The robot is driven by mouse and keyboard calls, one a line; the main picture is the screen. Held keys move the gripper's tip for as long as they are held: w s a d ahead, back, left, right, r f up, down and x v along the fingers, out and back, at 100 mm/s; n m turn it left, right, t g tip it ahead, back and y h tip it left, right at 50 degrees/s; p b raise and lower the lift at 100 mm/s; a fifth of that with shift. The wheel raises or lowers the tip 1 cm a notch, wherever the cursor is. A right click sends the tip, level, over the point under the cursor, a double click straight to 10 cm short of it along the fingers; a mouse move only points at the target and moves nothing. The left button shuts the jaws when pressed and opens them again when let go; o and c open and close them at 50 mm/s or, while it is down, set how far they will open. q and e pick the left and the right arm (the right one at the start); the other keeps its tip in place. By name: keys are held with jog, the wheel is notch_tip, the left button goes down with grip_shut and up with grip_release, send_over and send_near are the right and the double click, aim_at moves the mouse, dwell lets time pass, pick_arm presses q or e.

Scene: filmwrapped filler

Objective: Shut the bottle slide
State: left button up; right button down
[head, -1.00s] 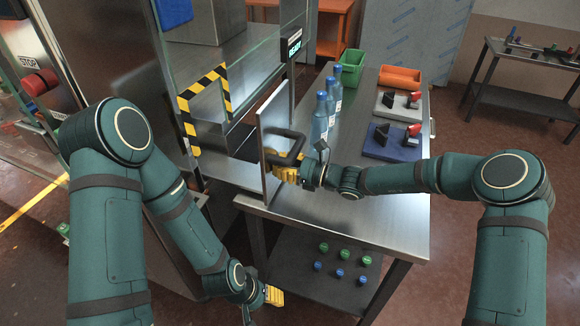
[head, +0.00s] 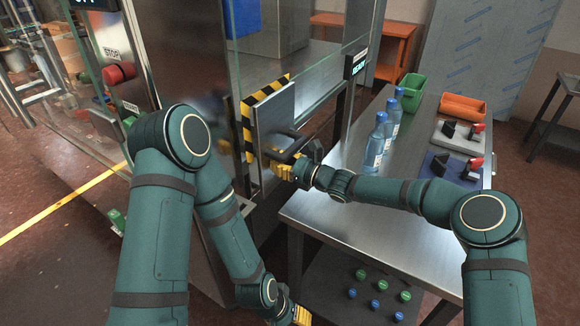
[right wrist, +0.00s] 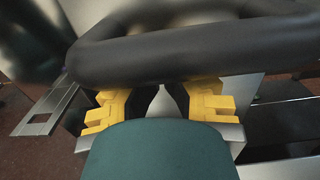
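The bottle slide is a flat grey metal panel (head: 274,122) with a black bar handle (head: 287,148). It stands at the yellow-and-black striped frame (head: 247,130) in the machine's front and covers most of that opening. The striped edge shows at its left and top. My right gripper (head: 284,168) is at the handle. In the right wrist view the handle (right wrist: 190,50) runs across just beyond my yellow fingers (right wrist: 160,105), which are apart with a gap between them; their tips are partly hidden. My left gripper (head: 302,316) hangs low at the bottom edge, its fingers partly cut off.
A steel table (head: 340,215) stands right of the slide. It bears several blue-capped bottles (head: 375,143), a green bin (head: 412,86), an orange tray (head: 462,106) and two fixtures. Coloured caps (head: 376,286) lie on its lower shelf. A glass pane rises above the slide.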

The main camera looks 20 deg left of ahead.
jog(key=shift+w+a+r, duration=0.1)
jog(key=shift+a, duration=0.3)
jog(key=shift+r, duration=0.1)
